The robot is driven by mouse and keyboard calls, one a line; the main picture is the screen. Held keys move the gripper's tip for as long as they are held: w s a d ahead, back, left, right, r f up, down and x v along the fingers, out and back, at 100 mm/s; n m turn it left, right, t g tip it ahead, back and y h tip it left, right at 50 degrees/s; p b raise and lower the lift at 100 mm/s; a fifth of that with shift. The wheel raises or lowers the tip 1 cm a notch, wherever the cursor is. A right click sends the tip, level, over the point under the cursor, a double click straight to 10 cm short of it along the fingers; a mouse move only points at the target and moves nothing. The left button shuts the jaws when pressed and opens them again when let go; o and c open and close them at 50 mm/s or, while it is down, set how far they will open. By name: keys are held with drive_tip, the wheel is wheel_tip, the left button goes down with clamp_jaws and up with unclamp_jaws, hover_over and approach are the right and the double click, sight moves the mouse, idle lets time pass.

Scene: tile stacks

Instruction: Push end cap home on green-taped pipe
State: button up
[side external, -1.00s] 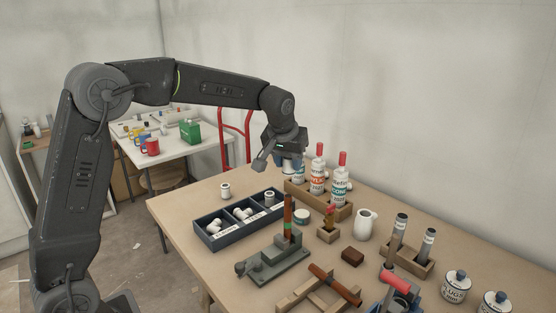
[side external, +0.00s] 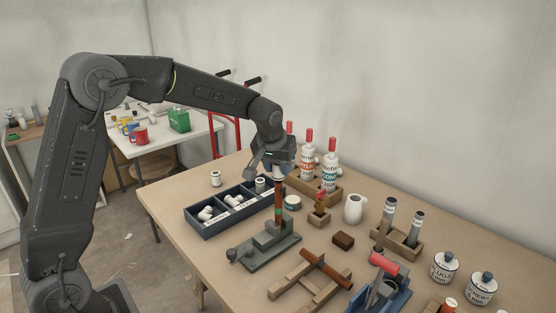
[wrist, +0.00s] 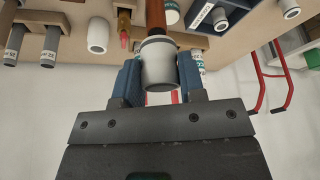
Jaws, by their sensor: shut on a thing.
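The green-taped pipe (side external: 278,198) is a reddish-brown tube standing upright in a grey clamp block (side external: 265,245), its green band low down. My gripper (side external: 278,168) is directly above it, pointing down. In the wrist view my gripper (wrist: 160,78) is shut on a white end cap (wrist: 158,66), a blue finger on each side. The brown pipe (wrist: 155,14) lines up with the cap and meets its rim. How far the cap sits on the pipe is hidden.
A dark divided tray (side external: 213,233) with white fittings is left of the pipe. Bottles in a wooden rack (side external: 322,185) stand close behind. A wooden cradle (side external: 305,283) with a brown pipe lies in front. A white jug (side external: 353,208) is to the right.

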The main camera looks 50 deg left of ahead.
drive_tip(key=shift+f, duration=1.9)
idle(1.5)
drive_tip(key=o, duration=1)
drive_tip(key=shift+r, duration=0.1)
drive_tip(key=shift+v, duration=2.95)
